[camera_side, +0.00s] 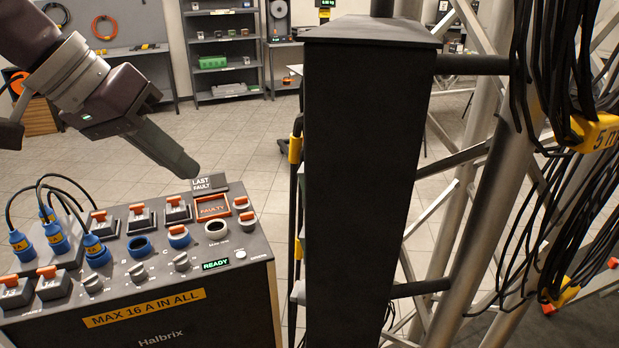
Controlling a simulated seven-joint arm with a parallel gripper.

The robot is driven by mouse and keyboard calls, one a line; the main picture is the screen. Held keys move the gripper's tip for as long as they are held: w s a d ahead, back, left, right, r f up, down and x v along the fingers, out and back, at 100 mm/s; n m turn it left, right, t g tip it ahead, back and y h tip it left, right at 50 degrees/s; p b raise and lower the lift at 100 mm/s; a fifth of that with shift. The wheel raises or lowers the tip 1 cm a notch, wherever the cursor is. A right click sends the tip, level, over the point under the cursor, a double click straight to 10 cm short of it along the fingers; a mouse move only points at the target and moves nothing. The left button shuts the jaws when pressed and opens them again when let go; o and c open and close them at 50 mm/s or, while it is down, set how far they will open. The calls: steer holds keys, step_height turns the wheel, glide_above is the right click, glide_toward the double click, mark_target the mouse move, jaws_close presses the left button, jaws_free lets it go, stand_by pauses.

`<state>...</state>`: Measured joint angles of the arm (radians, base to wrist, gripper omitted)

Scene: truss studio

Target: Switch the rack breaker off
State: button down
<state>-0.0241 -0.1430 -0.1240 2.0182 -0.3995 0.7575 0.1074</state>
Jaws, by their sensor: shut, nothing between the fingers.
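A dark control box (225,262) stands at the lower left, with sockets, knobs and orange-topped switches on its sloping top. I cannot tell which control is the rack breaker; no label I can read names it. Several switches with grey bodies and orange tops stand in a back row, one of them a switch (178,208) left of the orange-framed "FAULTY" plate (212,209). My gripper (190,170) is shut and empty. It points down to the right and appears above the box's back edge, near the "LAST FAULT" sign (208,184), apart from the switches.
Blue plugs (55,238) with black cables fill the box's left side. A green "READY" display (215,265) is lit at the front right. A tall black column (365,170) and a metal truss with hanging cables (545,80) block the right side.

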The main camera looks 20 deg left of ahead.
steer(key=w+d+h, duration=0.1)
steer(key=w+d, duration=0.2)
steer(key=w, duration=0.4)
steer(key=shift+w+d+r+h, duration=0.15)
steer(key=shift+r+h, duration=0.05)
steer(key=shift+h, duration=0.1)
steer(key=w+d+f, duration=0.5)
steer(key=d+f, duration=0.2)
steer(key=d, duration=0.1)
steer(key=shift+w+f, duration=0.15)
